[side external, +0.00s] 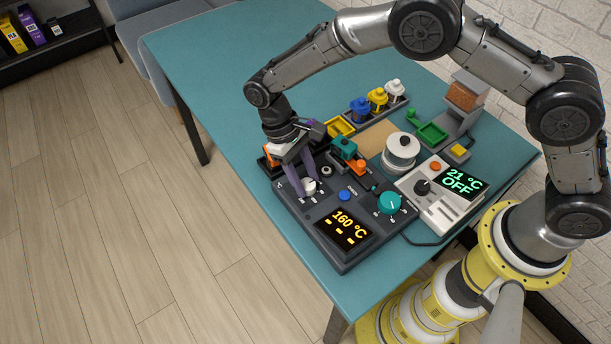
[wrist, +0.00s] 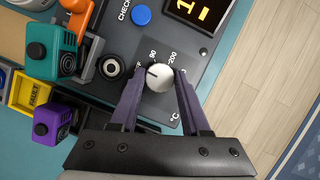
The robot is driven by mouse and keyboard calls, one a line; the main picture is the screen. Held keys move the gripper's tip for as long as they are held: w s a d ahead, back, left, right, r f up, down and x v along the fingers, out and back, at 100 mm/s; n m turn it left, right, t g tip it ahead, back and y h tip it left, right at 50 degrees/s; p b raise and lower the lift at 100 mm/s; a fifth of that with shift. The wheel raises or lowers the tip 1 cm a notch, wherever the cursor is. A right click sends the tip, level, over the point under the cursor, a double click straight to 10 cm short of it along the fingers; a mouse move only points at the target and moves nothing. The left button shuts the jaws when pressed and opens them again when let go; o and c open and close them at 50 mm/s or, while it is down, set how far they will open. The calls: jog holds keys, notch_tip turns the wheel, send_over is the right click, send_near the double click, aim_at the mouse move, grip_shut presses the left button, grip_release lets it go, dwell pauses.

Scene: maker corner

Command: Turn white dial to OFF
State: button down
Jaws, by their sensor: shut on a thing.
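The white dial (side external: 309,186) is on the left part of the dark control panel (side external: 290,205). In the wrist view the white dial (wrist: 160,79) has a short dark mark pointing left and slightly up, towards a partly hidden label ending in F. Labels 90 and 200 are printed above it. My gripper (side external: 308,180) reaches down over the dial, its purple fingers on either side; in the wrist view my gripper (wrist: 159,74) is shut on the dial. The panel's display (side external: 343,231) reads 160 °C in yellow.
A teal knob (side external: 389,203) and a blue button (side external: 344,195) are on the same panel. A white unit (side external: 440,197) reading 21 °C OFF stands to the right.

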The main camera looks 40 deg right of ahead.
jog(key=shift+n, duration=0.5)
jog(key=shift+c, duration=1.9)
grip_release()
jog(key=v, duration=1.3)
jog(key=shift+a+r, duration=0.3)
jog(key=shift+r, duration=0.05)
jog(key=shift+w, duration=0.15)
